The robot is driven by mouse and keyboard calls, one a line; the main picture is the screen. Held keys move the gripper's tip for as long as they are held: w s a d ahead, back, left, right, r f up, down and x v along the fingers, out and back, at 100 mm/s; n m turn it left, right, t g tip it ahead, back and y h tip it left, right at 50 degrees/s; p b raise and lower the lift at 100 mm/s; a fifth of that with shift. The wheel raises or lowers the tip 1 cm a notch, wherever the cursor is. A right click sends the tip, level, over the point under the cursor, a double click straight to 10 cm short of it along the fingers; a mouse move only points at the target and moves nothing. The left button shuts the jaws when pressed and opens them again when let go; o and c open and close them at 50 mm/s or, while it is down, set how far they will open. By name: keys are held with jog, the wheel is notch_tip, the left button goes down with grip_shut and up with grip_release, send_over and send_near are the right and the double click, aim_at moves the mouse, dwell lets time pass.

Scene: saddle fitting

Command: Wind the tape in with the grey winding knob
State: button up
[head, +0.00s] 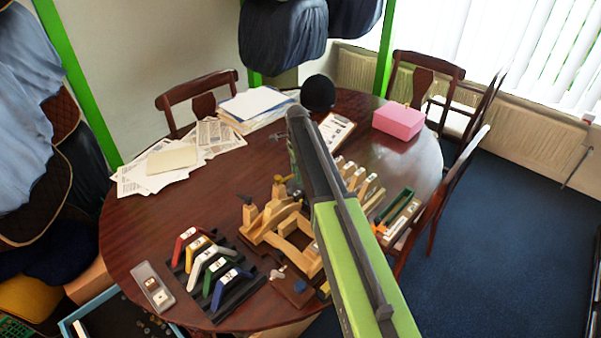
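My dark grey and lime arm reaches over the round table from the lower right, and its links cover part of the work area. My gripper cannot be made out; the arm hides that spot. A wooden fixture (283,229) with posts and bars stands near the table's front. I cannot tell for sure which is the winding knob. No tape can be made out.
A black rack (223,301) with coloured angled pieces and a grey tray (152,287) stand at the front left. Wooden pieces and a green tray (396,206) lie right of my arm. Papers (170,160), a black round object (318,92) and a pink box (398,121) are farther back.

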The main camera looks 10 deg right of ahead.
jog(key=shift+r, duration=0.2)
notch_tip(320, 180, up, 17)
jog(key=p, duration=1.7)
